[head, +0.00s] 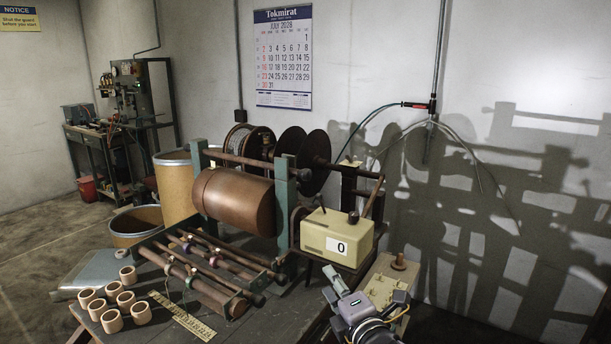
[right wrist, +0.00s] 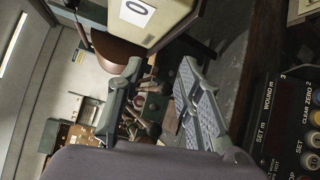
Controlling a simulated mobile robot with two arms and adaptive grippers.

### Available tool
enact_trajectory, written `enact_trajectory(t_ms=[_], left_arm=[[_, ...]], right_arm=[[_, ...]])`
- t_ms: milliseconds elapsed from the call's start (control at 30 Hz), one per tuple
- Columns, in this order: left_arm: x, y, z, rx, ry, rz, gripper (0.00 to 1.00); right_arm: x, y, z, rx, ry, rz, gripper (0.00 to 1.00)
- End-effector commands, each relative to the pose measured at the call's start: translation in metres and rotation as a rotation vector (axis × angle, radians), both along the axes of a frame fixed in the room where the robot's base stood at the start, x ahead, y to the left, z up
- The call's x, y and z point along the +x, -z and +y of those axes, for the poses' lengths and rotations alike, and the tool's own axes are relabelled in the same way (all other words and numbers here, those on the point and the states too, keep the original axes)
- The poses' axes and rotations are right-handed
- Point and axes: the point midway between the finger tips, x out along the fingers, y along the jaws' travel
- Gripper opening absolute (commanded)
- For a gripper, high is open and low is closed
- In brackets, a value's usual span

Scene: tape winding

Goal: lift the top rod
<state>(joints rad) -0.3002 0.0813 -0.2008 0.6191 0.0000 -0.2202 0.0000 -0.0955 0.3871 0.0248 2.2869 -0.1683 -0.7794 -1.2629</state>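The winding machine has a large copper-brown drum (head: 236,201) between green posts. A thin brown rod, which seems to be the top rod (head: 246,162), runs across above the drum from post to post. Several more rods (head: 205,262) lie low in front of the drum. My right gripper (head: 331,283) is at the lower right, below the cream counter box and well apart from the top rod. In the right wrist view my right gripper (right wrist: 160,65) is open, with nothing between its fingers. My left gripper is not in view.
The cream counter box (head: 337,238) reads 0 and stands between my right gripper and the drum. Several tan rings (head: 112,321) and a yellow ruler (head: 182,315) lie at the front left. Dark reels (head: 305,160) stand behind. A control panel (right wrist: 291,120) is close at the right in the wrist view.

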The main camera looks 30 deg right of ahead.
Motion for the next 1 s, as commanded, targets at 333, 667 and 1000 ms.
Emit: enact_trajectory(t_ms=[333,667,1000], left_arm=[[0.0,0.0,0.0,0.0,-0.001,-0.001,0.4],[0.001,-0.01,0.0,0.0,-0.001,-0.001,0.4],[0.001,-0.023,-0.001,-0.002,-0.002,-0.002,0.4]], right_arm=[[0.027,-0.121,-0.017,-0.588,-0.005,-0.288,0.33],[0.067,-0.138,-0.021,-0.602,-0.002,-0.296,0.33],[0.139,-0.158,-0.028,-0.6,-0.003,-0.295,0.33]])
